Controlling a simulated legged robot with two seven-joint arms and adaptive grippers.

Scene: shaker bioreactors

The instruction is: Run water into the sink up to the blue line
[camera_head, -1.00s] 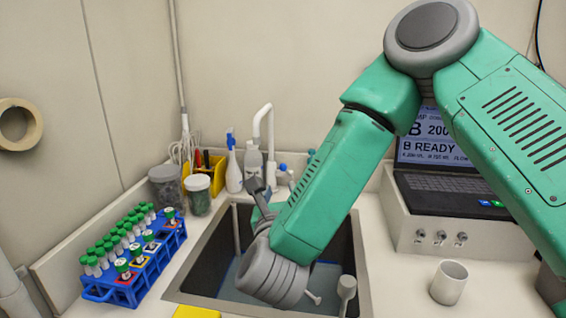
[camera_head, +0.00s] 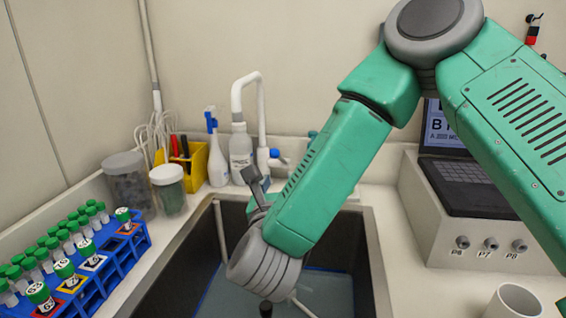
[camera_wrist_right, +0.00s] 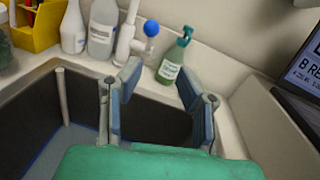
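The sink (camera_head: 376,262) is a dark basin with a grey rim. A thin blue line (camera_head: 207,290) runs low on its inner wall and also shows in the right wrist view (camera_wrist_right: 38,151). Its floor (camera_head: 330,288) looks grey-blue; I cannot tell whether water covers it. The white tap (camera_head: 236,92) has an arched spout behind the sink, with no stream visible. Its blue knob shows in the right wrist view (camera_wrist_right: 151,28). My right gripper (camera_wrist_right: 158,92) is open and empty, with the knob beyond its fingers. In the head view, the arm partly hides the gripper (camera_head: 258,182) over the sink.
A green spray bottle (camera_wrist_right: 174,66) stands behind the right finger. White bottles (camera_head: 216,160), a yellow bin (camera_head: 198,166) and jars (camera_head: 170,190) stand behind-left. A blue tube rack (camera_head: 128,252) is left. A laptop (camera_head: 465,185) and a white cup (camera_head: 515,302) are right.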

